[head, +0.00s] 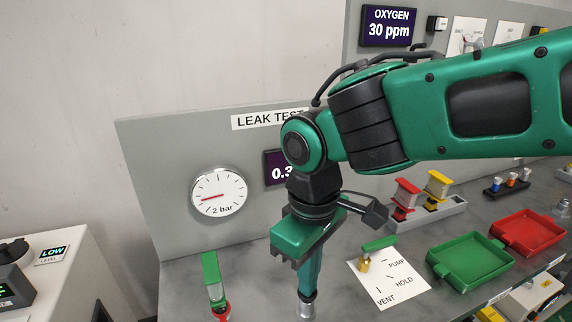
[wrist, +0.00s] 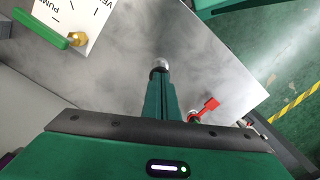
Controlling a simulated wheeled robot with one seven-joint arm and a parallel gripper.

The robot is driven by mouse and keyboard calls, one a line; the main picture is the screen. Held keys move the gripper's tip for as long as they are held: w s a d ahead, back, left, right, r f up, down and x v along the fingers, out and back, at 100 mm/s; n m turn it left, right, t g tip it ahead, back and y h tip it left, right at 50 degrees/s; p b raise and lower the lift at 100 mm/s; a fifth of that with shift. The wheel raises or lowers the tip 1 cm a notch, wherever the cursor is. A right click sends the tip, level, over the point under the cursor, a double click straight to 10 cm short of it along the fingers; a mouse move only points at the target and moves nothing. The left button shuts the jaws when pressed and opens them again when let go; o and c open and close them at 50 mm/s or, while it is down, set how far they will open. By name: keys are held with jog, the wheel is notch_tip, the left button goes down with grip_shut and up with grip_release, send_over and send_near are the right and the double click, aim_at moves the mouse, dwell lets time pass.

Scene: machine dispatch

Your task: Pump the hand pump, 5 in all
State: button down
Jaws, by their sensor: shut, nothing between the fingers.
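The hand pump appears to be the grey metal cylinder (head: 306,310) at the bottom of the head view; its rounded top (wrist: 160,64) shows in the wrist view. My gripper (head: 307,291) points straight down with its fingers shut and empty. The fingertips (wrist: 160,76) are right at the top of the cylinder; I cannot tell whether they touch it. The fingers hide part of it. The selector valve (head: 365,263) has a green handle and stands on a white card marked PUMP, HOLD and VENT. The round gauge (head: 218,192), marked 2 bar, has its red needle low at the left.
My arm partly hides the pressure display (head: 274,168), which begins "0.3". A green tray (head: 470,263) and a red tray (head: 529,233) lie to the right. The grey LEAK TEST panel (head: 150,170) rises behind.

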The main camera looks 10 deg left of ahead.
jog(key=shift+f, duration=0.2)
jog(key=shift+r, duration=2.05)
jog(key=shift+f, duration=2.05)
jog(key=shift+r, duration=2.05)
jog(key=shift+f, duration=0.15)
